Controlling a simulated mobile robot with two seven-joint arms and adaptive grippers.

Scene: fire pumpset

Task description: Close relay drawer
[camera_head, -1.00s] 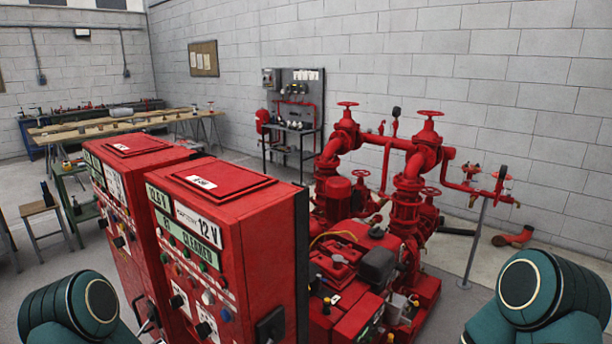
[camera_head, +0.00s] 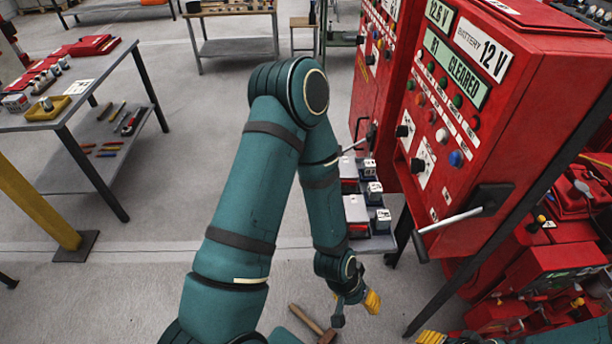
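The relay drawer (camera_head: 372,243) is a grey tray holding several small relays with white tops. It sticks out to the left from the lower part of the red cabinet (camera_head: 455,165), so it stands open. My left arm passes in front of its left side and hides part of it. My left gripper (camera_head: 355,305) hangs below and in front of the drawer, apart from it. Its yellow-tipped finger and dark finger are spread, with nothing between them. Of my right gripper, only a yellow fingertip (camera_head: 432,338) shows at the bottom edge; its opening is hidden.
A lever handle (camera_head: 452,221) juts left from the cabinet's lower corner. A hammer (camera_head: 312,322) lies on the floor. A grey table (camera_head: 85,95) with parts and tools stands at left, beside a yellow post (camera_head: 40,205). Red pump parts (camera_head: 545,280) crowd the right. The middle floor is open.

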